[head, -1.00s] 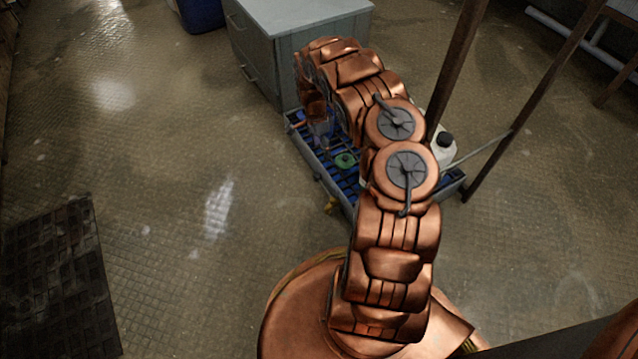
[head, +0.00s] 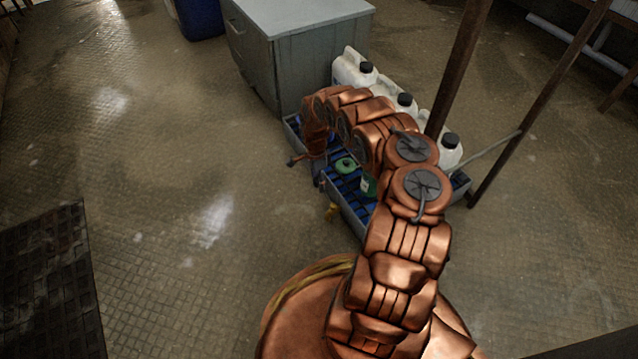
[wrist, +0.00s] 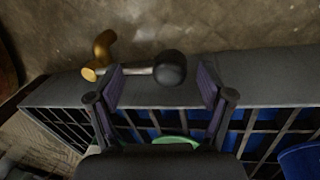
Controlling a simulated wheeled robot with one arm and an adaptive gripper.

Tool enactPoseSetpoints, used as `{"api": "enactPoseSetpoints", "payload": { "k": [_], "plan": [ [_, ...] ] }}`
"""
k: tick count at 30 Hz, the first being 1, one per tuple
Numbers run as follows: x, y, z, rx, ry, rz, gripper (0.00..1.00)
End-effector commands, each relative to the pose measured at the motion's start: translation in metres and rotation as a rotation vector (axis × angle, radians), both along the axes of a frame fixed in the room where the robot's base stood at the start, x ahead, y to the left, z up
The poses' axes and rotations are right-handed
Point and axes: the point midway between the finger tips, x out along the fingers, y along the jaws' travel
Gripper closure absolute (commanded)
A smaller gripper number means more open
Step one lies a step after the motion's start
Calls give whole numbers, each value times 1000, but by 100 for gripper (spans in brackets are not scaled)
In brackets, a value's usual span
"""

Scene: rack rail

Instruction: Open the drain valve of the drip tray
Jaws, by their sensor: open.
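The drip tray (head: 352,222) is a long grey trough with a dark grating over blue; its rim (wrist: 265,92) crosses the wrist view. The brass drain valve (head: 331,210) is on its near side, low down. In the wrist view the valve (wrist: 103,52) has a metal lever (wrist: 138,71) ending in a black ball knob (wrist: 170,68). My gripper (wrist: 162,90) is open and empty, over the tray's edge. The knob appears between its fingertips, slightly beyond them; I cannot tell the height gap.
White jugs with black caps (head: 354,68) stand along the tray's far side. A green item (head: 345,165) and a green-white container (head: 368,186) sit on the grating. A grey cabinet (head: 300,50) stands behind, a brown post (head: 460,70) at the right.

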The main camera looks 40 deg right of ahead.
Motion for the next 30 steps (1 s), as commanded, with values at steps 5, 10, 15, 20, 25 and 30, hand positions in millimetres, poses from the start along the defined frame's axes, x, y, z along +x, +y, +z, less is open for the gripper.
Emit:
{"api": "enactPoseSetpoints", "payload": {
  "k": [5,10,15,20,25,30],
  "plan": [
    [-1,0,-5,-1,-1,0,20],
    [0,0,-5,-1,-2,0,20],
    [0,0,-5,-1,-2,0,35],
    [0,0,-5,-1,-2,0,52],
    [0,0,-6,-1,-4,1,69],
    [1,0,-6,-1,-6,1,87]
  ]
}}
